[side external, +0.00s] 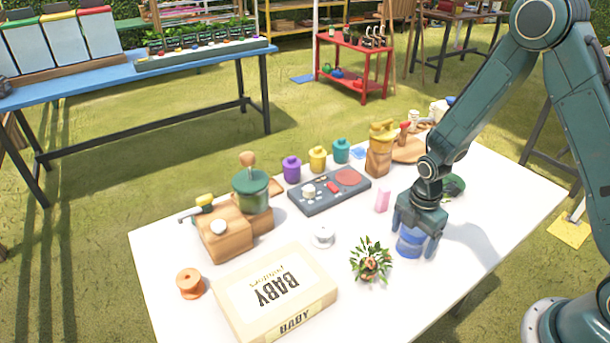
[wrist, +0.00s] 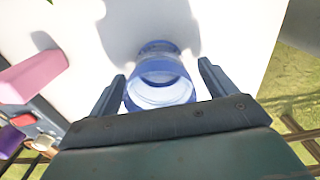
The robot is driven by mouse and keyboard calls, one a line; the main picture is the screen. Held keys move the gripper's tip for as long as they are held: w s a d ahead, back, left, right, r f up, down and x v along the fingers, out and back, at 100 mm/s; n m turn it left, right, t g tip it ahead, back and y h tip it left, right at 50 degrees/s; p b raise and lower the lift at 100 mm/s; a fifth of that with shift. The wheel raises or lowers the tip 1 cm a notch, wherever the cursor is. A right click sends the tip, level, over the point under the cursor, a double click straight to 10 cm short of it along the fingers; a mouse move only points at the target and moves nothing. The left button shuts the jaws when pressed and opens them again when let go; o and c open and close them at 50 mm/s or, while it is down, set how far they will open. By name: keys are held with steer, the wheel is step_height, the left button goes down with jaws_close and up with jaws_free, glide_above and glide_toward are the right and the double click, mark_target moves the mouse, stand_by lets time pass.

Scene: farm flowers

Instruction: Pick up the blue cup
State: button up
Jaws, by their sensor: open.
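The blue cup (side external: 411,241) stands on the white table, right of the small potted plant. My gripper (side external: 420,243) is over it from above, with fingers reaching down on either side. In the wrist view the blue cup (wrist: 161,82) lies between the two open fingertips of my gripper (wrist: 161,82), with a gap on each side. Its open mouth and pale inside face the camera. The cup's upper part is partly hidden by my gripper in the side view.
A pink block (side external: 382,201) stands close behind the cup, and the potted plant (side external: 371,260) is to its left. A dark tray (side external: 318,205), a wooden box (side external: 275,290) and several jars occupy the rest of the table. Bare white table (side external: 490,215) lies to the right.

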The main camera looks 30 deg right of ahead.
steer(key=shift+f, duration=0.75)
steer(key=c, duration=1.1)
